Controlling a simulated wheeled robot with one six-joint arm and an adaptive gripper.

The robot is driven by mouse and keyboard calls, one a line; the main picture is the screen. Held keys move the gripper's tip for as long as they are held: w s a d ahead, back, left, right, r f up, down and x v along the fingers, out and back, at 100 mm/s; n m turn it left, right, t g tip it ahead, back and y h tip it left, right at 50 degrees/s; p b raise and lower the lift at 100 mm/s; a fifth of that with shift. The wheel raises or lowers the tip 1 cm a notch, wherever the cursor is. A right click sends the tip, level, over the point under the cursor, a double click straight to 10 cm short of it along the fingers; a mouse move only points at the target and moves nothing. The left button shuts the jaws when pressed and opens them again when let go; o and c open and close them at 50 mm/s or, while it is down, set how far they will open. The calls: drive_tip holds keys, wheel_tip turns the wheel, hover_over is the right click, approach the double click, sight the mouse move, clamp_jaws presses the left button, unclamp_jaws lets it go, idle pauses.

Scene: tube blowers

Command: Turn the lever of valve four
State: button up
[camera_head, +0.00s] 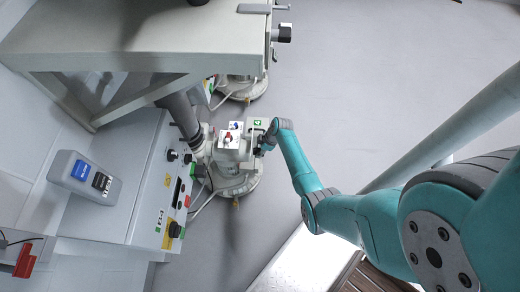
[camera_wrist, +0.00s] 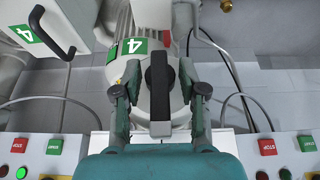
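The black lever (camera_wrist: 159,85) of the valve stands upright in the wrist view, in front of a pale blower body with a green label "4" (camera_wrist: 127,47). My gripper (camera_wrist: 160,80) is open, with one finger on each side of the lever. A gap shows between the lever and both fingers, so it is not held. In the head view my gripper (camera_head: 265,144) reaches the right side of the white blower (camera_head: 229,160) from the right. The lever itself is hard to make out there.
A second blower (camera_head: 240,88) stands farther back. Open floor lies right.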

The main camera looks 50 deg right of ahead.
drive_tip(key=shift+r, duration=0.15)
drive_tip(key=v, duration=1.1)
drive_tip(key=shift+r, duration=0.35)
drive_tip(key=shift+s+d, duration=0.1)
drive_tip(key=s+a+f+m+t+h, duration=0.1)
drive_tip(key=s+a+f+m+h, duration=0.15)
drive_tip(key=s+a, duration=0.55)
drive_tip(key=s+a+r+m+t+h, duration=0.25)
drive_tip(key=s+a, duration=0.35)
drive_tip(key=a, duration=0.4)
drive_tip(key=s+a+r+m+t, duration=0.1)
drive_tip(key=s+r, duration=0.4)
drive_tip(key=r, duration=0.5)
drive_tip(key=s+a+r+t+y, duration=0.1)
drive_tip(key=s+a+r+t, duration=0.2)
drive_tip(key=r, duration=0.8)
drive_tip(key=s+a+r+m+t+y, duration=0.1)
drive_tip(key=s+a+r+t, duration=0.2)
drive_tip(key=s+r, duration=0.4)
wheel_tip(320, 180, up, 4)
drive_tip(key=shift+s+f+m+t, duration=0.2)
drive_tip(key=shift+s+m+t, duration=0.05)
drive_tip(key=shift+m+t, duration=0.1)
drive_tip(key=shift+a, duration=0.1)
